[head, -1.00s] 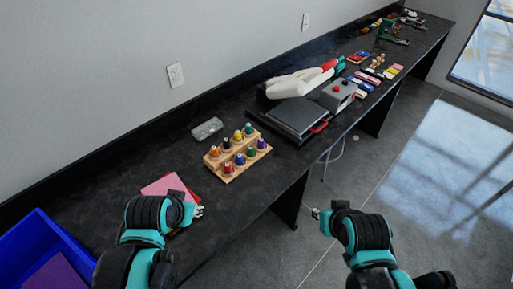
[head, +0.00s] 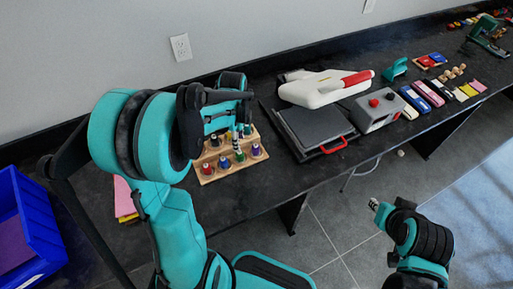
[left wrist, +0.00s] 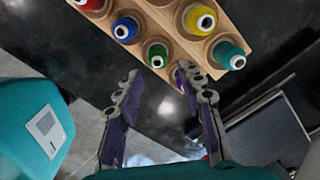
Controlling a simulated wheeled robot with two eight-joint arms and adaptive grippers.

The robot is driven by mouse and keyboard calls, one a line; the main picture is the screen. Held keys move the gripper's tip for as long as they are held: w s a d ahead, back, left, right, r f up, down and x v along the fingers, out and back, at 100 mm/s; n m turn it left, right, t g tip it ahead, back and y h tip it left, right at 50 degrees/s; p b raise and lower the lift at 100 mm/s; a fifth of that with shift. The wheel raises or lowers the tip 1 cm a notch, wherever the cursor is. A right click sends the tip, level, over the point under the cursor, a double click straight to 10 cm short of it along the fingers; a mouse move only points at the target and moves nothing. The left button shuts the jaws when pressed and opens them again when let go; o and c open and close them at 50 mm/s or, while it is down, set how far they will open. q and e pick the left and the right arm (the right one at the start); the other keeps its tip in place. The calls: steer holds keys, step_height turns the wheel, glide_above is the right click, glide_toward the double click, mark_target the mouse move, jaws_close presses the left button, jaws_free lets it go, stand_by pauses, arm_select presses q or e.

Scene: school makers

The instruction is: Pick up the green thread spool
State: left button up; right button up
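The green thread spool (left wrist: 157,53) stands in the front row of a wooden rack (left wrist: 272,18). In the left wrist view it sits just beyond and between the tips of my open, empty left gripper (left wrist: 160,78). The purple spool (left wrist: 181,76) is close by the right finger, which partly covers it. The blue spool (left wrist: 126,28) is on the green one's other side. In the head view my left gripper (head: 237,144) is over the rack, and the green spool (head: 240,157) shows just below it. My right gripper (head: 374,204) is off the table's front, too small to read.
Yellow (left wrist: 200,18) and teal (left wrist: 228,53) spools stand behind the front row. A black heat press (head: 318,130) with a red handle is right of the rack. A blue bin (head: 40,215) is at the left. Bare black tabletop lies in front of the rack.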

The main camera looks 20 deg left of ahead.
mark_target(240, 153)
arm_select(q)
step_height(240, 153, down, 3)
steer(key=shift+s+r+b, duration=0.15)
steer(key=shift+b, duration=0.4)
steer(key=f+b, duration=0.2)
steer(key=f, duration=0.3)
steer(key=shift+d, duration=0.2)
steer(key=c, duration=0.7)
